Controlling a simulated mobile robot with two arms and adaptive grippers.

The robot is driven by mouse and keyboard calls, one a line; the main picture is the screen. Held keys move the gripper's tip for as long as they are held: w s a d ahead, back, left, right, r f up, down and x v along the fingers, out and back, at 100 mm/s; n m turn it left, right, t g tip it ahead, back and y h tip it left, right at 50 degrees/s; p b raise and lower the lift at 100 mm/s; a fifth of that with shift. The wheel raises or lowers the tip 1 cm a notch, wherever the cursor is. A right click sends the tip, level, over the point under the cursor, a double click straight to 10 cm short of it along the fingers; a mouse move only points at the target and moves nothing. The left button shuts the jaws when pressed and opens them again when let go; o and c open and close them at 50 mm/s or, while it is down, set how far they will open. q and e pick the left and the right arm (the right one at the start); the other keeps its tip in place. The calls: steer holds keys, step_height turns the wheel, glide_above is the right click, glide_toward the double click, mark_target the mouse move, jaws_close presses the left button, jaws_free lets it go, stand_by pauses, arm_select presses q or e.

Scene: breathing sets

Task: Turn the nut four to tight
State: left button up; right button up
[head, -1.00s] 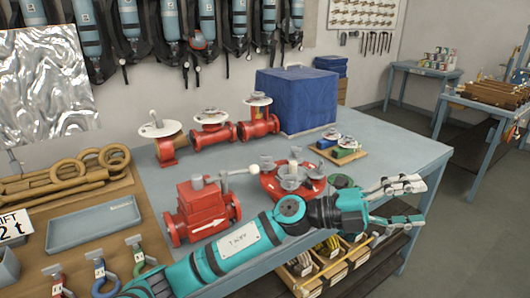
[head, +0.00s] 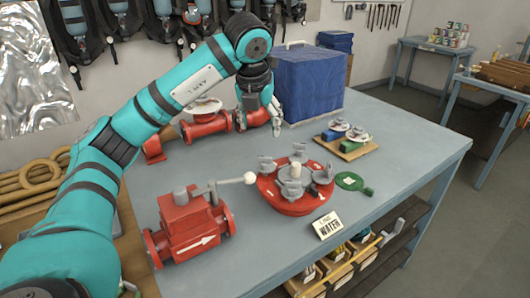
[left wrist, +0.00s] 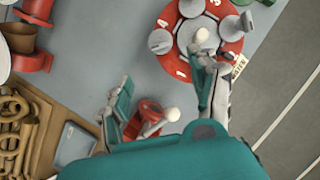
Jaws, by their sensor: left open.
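The red round flange (head: 268,190) lies on the blue-grey table, with several grey wing nuts around a central post (head: 293,172). In the left wrist view the flange (left wrist: 178,58) shows white numbers 1, 3 and 4; any other number is hidden. One wing nut (left wrist: 160,41) sits between the 4 and the 1, another (left wrist: 189,9) between the 4 and the 3; I cannot tell which is nut four. My left gripper (head: 264,118) points down behind the flange, apart from it. In the left wrist view its fingers (left wrist: 160,92) are spread and empty; one overlaps the flange's near edge.
A red valve (head: 188,226) with a white-knobbed lever stands left of the flange. A green ring tool (head: 350,181) lies to its right, a WATER card (head: 327,225) in front. Red pipe fittings (head: 205,125), a blue box (head: 308,85) and a small wooden board (head: 346,147) stand behind.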

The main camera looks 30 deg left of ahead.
mark_target(265, 157)
arm_select(q)
steer(key=p+x, duration=0.2)
steer(key=x, duration=1.1)
steer(key=shift+p, duration=0.4)
steer(key=shift+w+f, duration=0.2)
steer(key=shift+f, duration=0.2)
steer(key=c, duration=1.2)
arm_select(e)
steer(key=r, duration=0.1)
steer(key=w+r, duration=0.1)
steer(key=r, duration=0.1)
steer(key=shift+w+a+r, duration=0.1)
steer(key=shift+w+a, duration=0.15)
steer(key=shift+a, duration=0.15)
